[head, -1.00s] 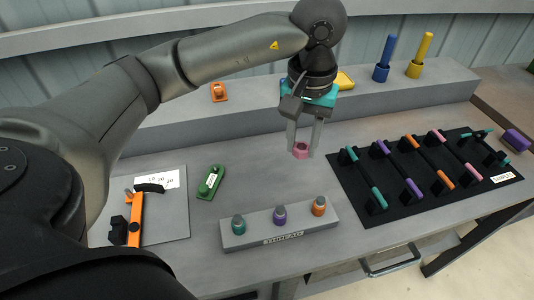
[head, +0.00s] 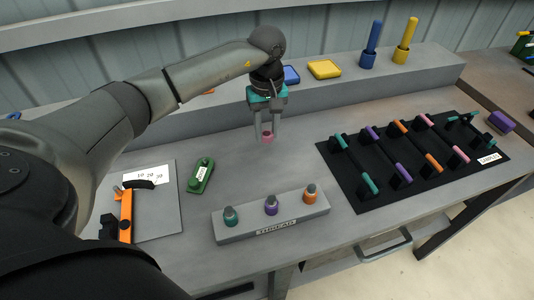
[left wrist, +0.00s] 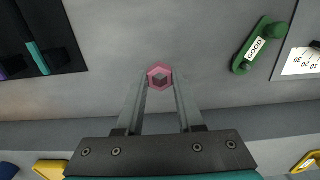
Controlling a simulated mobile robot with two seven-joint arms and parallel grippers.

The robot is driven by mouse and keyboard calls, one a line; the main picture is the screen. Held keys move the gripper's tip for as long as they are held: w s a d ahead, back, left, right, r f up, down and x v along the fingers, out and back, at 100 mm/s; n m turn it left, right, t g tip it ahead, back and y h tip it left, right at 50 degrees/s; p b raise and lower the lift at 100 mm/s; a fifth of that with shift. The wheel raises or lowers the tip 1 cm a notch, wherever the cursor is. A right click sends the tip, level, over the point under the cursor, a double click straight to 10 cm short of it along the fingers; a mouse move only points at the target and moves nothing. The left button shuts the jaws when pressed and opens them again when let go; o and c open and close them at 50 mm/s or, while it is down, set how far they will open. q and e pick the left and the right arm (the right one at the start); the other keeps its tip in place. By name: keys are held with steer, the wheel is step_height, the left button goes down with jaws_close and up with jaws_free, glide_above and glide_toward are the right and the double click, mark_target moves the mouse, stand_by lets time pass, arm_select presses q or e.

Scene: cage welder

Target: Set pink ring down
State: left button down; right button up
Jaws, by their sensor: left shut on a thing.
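The pink ring (head: 267,137) is small and six-sided with a hole through it. My left gripper (head: 267,134) is shut on it, one finger on each side, and points down over the grey bench behind the THREAD block. I cannot tell whether the ring touches the bench top. My right gripper is in no view.
The THREAD block (head: 271,226) with several coloured posts stands in front. A green GOOD gauge (head: 200,175) lies to the left, near an orange-handled tool (head: 126,213). A black rack (head: 400,195) of coloured bars lies right. Bench around the ring is bare.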

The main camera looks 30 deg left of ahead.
arm_select(q)
glide_above(267, 161)
step_height(267, 161, down, 4)
steer(key=shift+f, duration=0.15)
step_height(267, 161, down, 4)
steer(key=shift+r+b, duration=0.1)
steer(key=shift+b, duration=0.25)
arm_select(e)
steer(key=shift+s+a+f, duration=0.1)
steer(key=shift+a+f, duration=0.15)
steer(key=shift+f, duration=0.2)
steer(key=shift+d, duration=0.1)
arm_select(q)
steer(key=shift+f, duration=0.2)
steer(key=c, duration=0.5)
jaws_free()
steer(key=shift+c, duration=0.2)
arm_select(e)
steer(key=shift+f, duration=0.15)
arm_select(q)
steer(key=shift+r, duration=0.1)
